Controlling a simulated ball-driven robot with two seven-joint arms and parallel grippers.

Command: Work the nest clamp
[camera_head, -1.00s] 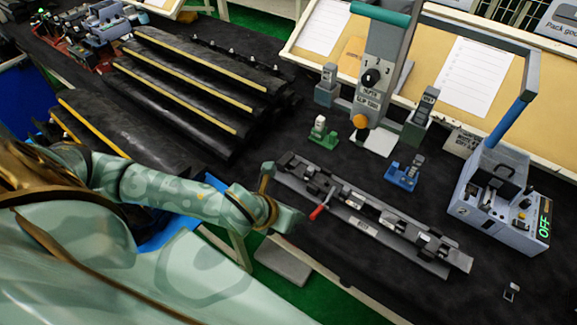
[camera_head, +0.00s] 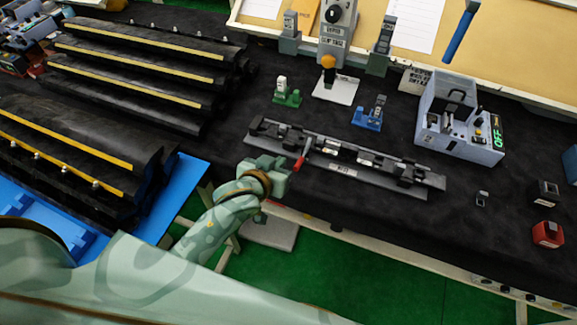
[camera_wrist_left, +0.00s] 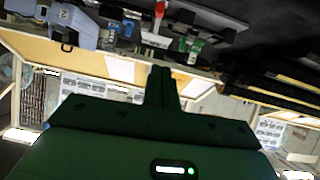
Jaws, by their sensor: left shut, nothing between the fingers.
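The nest (camera_head: 343,172) is a long dark grey rail fixture on the black bench, with several blocks along its top. Its clamp lever has a red grip (camera_head: 299,164), which points down toward the bench's front edge. My left gripper (camera_head: 286,166) is just left of the red grip; whether it touches the grip cannot be told. In the left wrist view my left gripper (camera_wrist_left: 163,76) is shut and empty, and the red grip (camera_wrist_left: 159,10) shows upside down near the top edge. My right gripper is not in view.
A green fixture (camera_head: 288,94) and a blue one (camera_head: 369,118) stand behind the nest. A grey tester box (camera_head: 459,125) reads OFF at the right. Black racks with yellow strips (camera_head: 130,97) fill the left.

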